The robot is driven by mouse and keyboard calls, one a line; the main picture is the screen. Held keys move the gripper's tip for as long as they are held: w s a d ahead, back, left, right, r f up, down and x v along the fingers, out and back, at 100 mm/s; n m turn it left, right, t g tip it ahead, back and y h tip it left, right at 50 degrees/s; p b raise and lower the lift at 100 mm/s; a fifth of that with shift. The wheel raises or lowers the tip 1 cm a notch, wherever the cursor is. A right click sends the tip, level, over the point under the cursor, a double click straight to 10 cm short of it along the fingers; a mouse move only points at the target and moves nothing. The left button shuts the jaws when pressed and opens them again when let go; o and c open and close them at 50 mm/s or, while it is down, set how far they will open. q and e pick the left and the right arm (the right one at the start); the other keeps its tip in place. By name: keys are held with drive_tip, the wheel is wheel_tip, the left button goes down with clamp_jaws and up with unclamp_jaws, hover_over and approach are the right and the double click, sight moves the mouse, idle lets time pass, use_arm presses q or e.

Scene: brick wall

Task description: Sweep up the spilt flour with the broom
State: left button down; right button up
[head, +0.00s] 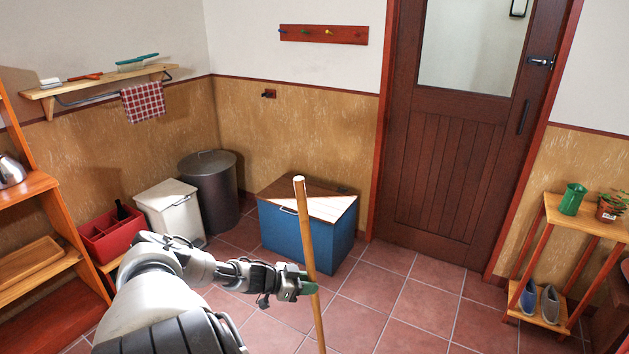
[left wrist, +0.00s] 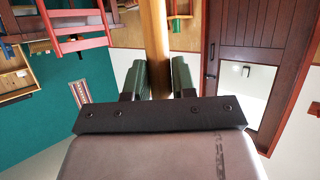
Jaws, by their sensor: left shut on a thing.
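A wooden broom handle (head: 307,237) stands nearly upright in the head view, its top tilted slightly to the left. Its lower end runs out of the bottom of the frame, so the bristles are hidden. My left gripper (head: 308,287) is shut on the handle around its middle. In the left wrist view the handle (left wrist: 154,45) passes between the two green-tipped fingers of my left gripper (left wrist: 157,75). No spilt flour shows in either view. My right gripper is not in view.
A blue chest (head: 277,228) with a wooden lid stands behind the handle. A dark bin (head: 212,190), a cream bin (head: 172,212) and a red caddy (head: 112,237) stand to its left. A shoe rack (head: 548,228) is at right. Tiled floor (head: 418,308) before the door (head: 440,170) is clear.

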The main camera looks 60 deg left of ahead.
use_arm(q)
drive_tip(key=s+a+b, duration=0.3)
drive_tip(key=a+b, duration=0.1)
drive_tip(key=a, duration=0.2)
drive_tip(key=s+a+b, duration=0.3)
drive_tip(key=a+b, duration=0.1)
drive_tip(key=a, duration=0.3)
drive_tip(key=shift+s, duration=0.25)
drive_tip(key=shift+a+r, duration=0.1)
drive_tip(key=shift+r, duration=0.2)
wheel_tip(320, 180, up, 8)
drive_tip(key=p, duration=0.8)
drive_tip(key=shift+w, duration=0.1)
